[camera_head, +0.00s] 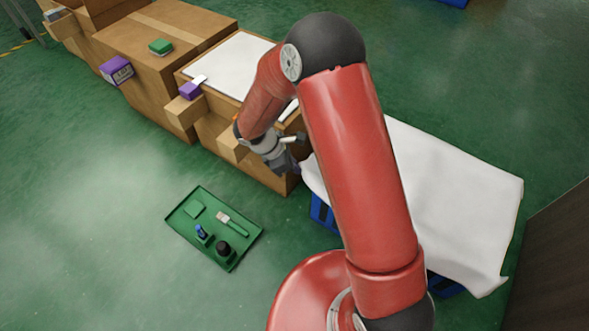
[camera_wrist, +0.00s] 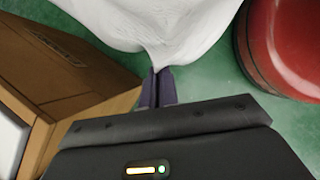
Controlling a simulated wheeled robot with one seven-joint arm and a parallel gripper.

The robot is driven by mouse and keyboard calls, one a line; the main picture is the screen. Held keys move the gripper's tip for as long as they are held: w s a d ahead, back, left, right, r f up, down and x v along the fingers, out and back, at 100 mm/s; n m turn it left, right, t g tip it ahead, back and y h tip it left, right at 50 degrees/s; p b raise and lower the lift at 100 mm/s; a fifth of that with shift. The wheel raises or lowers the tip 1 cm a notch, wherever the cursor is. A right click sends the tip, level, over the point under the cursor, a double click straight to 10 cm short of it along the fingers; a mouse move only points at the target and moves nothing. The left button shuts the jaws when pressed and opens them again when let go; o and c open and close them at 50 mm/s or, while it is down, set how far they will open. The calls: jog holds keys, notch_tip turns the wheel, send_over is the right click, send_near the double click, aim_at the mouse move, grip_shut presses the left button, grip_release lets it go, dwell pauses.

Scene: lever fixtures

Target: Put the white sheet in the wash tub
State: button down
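The white sheet (camera_head: 455,200) lies draped over a blue crate-like container (camera_head: 321,213) on the right, and its edges hang down the sides. My arm hides part of the sheet. My gripper (camera_head: 292,168) is low at the sheet's left corner, beside the cardboard boxes. In the wrist view its two dark fingers (camera_wrist: 156,86) are close together, and the sheet (camera_wrist: 165,25) tapers to a gathered point between their tips. The gripper looks shut on that corner. I cannot tell whether the blue container is the wash tub; no other tub shows.
Cardboard boxes (camera_head: 160,45) stand in a row at the upper left, close to my gripper. A green tray (camera_head: 180,222) with a brush and bottles lies on the floor. A dark brown panel (camera_head: 555,265) stands at the lower right. The green floor is clear at left.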

jog(key=s+r+p, duration=0.2)
jog(key=s+r, duration=0.1)
jog(key=r, duration=0.6)
jog(key=s+d+r+p, duration=0.1)
jog(key=s+r+p, duration=0.1)
jog(key=r, duration=0.7)
jog(key=shift+s+d+r+p, duration=0.25)
jog(key=shift+s+r+p, duration=0.15)
jog(key=shift+p, duration=0.2)
